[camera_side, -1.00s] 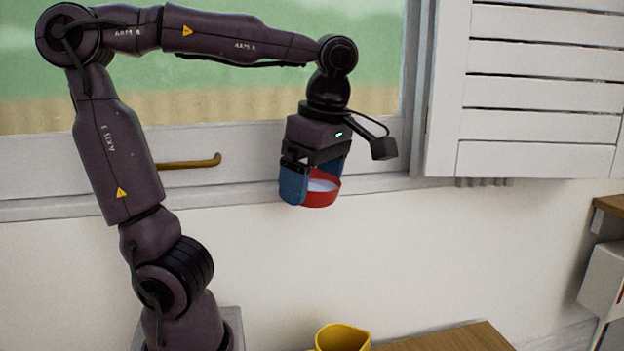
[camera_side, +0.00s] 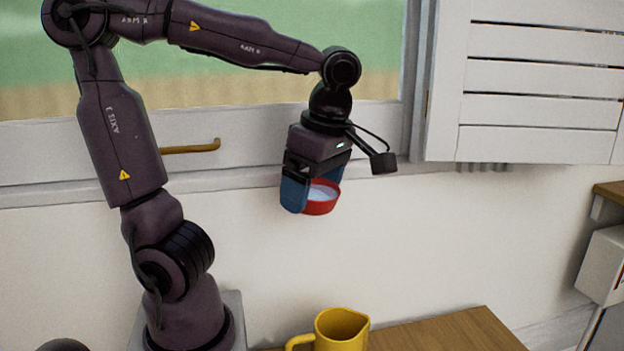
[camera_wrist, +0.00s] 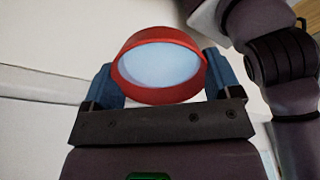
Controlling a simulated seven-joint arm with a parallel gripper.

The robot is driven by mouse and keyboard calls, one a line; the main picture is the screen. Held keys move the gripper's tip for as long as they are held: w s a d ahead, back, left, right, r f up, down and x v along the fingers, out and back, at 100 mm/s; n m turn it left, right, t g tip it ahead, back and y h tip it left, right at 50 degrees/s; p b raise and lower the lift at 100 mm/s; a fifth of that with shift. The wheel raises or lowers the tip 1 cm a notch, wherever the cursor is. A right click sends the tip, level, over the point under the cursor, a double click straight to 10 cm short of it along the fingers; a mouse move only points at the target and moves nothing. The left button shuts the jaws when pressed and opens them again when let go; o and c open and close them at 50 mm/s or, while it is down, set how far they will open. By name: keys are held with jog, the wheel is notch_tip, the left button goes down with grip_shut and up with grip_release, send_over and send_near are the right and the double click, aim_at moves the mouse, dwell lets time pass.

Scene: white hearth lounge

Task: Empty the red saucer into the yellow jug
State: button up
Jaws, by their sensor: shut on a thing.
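The red saucer (camera_side: 320,206) is held up in the air, well above the table, with pale whitish contents inside. In the wrist view the red saucer (camera_wrist: 127,94) shows its pale, smooth contents between the blue fingers. My gripper (camera_side: 309,194) is shut on it, with a blue finger at each side. The wrist view shows my gripper (camera_wrist: 160,78) from behind. The yellow jug (camera_side: 341,332) stands on the wooden table, below and slightly right of the saucer. Its handle points left and its open top faces up. The inside of the jug is mostly hidden.
The wooden table (camera_side: 447,333) is bare to the right of the jug. A window with a brass handle (camera_side: 190,147) and a white shutter (camera_side: 540,95) are behind. A wooden shelf edge (camera_side: 609,194) and a white box (camera_side: 604,267) are at the far right.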

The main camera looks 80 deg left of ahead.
notch_tip(320, 180, down, 16)
jog(key=g+y, duration=0.1)
jog(key=shift+f, duration=0.2)
dwell(3.3)
jog(key=shift+w+g, duration=0.1)
jog(key=shift+g, duration=0.2)
jog(key=shift+d+r+g+y, duration=0.1)
jog(key=shift+r+g+y, duration=0.15)
jog(key=shift+g+y, duration=0.25)
jog(key=shift+w+d+r+g+y, duration=0.1)
jog(key=shift+w+r+g+y, duration=0.15)
jog(key=shift+g+y, duration=0.3)
dwell(1.1)
jog(key=shift+r+g+y, duration=0.15)
jog(key=shift+g+y, duration=0.1)
jog(key=shift+g, duration=0.3)
jog(key=shift+w+d, duration=0.1)
jog(key=shift+r+g+y, duration=0.2)
jog(key=shift+g+y, duration=0.3)
